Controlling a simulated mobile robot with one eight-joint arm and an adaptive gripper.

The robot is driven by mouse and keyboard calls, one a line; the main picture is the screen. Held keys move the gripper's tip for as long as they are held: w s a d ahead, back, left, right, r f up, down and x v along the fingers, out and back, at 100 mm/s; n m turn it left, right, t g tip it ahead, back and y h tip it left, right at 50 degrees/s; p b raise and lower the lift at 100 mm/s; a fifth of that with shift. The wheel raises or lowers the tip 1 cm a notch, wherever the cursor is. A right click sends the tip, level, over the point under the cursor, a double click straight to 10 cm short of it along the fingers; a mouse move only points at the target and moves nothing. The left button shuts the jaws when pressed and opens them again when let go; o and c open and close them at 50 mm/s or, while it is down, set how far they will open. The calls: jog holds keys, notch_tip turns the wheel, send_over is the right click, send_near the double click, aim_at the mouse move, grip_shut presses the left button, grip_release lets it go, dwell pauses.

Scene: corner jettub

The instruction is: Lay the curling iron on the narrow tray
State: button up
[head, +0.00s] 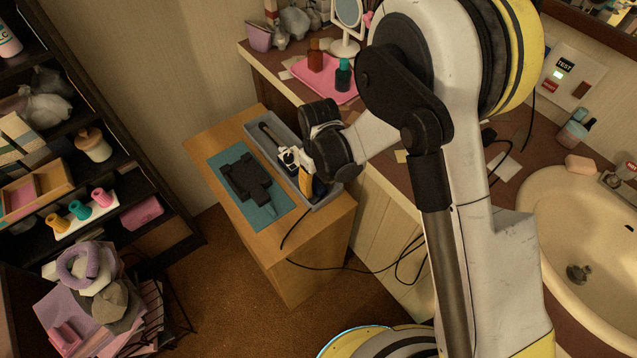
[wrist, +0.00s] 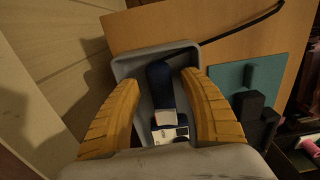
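The narrow tray (head: 251,127) is grey with raised walls and lies lengthwise on the small wooden table. The curling iron lies inside it, its dark barrel (head: 267,132) toward the far end and a white and silver part near the middle. In the wrist view its dark blue handle (wrist: 160,85) rests within the tray walls (wrist: 122,68). My gripper (wrist: 160,80) is open, its yellow fingers on either side of the handle with a gap visible on both sides. In the head view my gripper (head: 304,186) is low over the tray's near end and hides part of the iron.
A teal mat (head: 265,214) with a black object (head: 250,179) lies left of the tray. A black cord (head: 325,267) hangs off the table toward the counter. A counter with a pink tray (head: 312,78) and a sink (head: 590,235) stands right; a dark shelf (head: 165,205) stands left.

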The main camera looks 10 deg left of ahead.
notch_tip(320, 180, up, 12)
dwell(0.6)
dwell(0.4)
jog(key=s+d+r+m+t, duration=0.3)
jog(key=d+r+m, duration=0.2)
jog(key=d+r, duration=1.05)
jog(key=s+d+m+t, duration=0.2)
jog(key=s+d, duration=0.2)
jog(key=d, duration=0.3)
jog(key=s+d+r+m+t, duration=0.1)
jog(key=s+d+m+t, duration=0.1)
jog(key=d, duration=0.5)
jog(key=s+m, duration=0.1)
jog(key=s, duration=0.1)
jog(key=shift+s, duration=0.35)
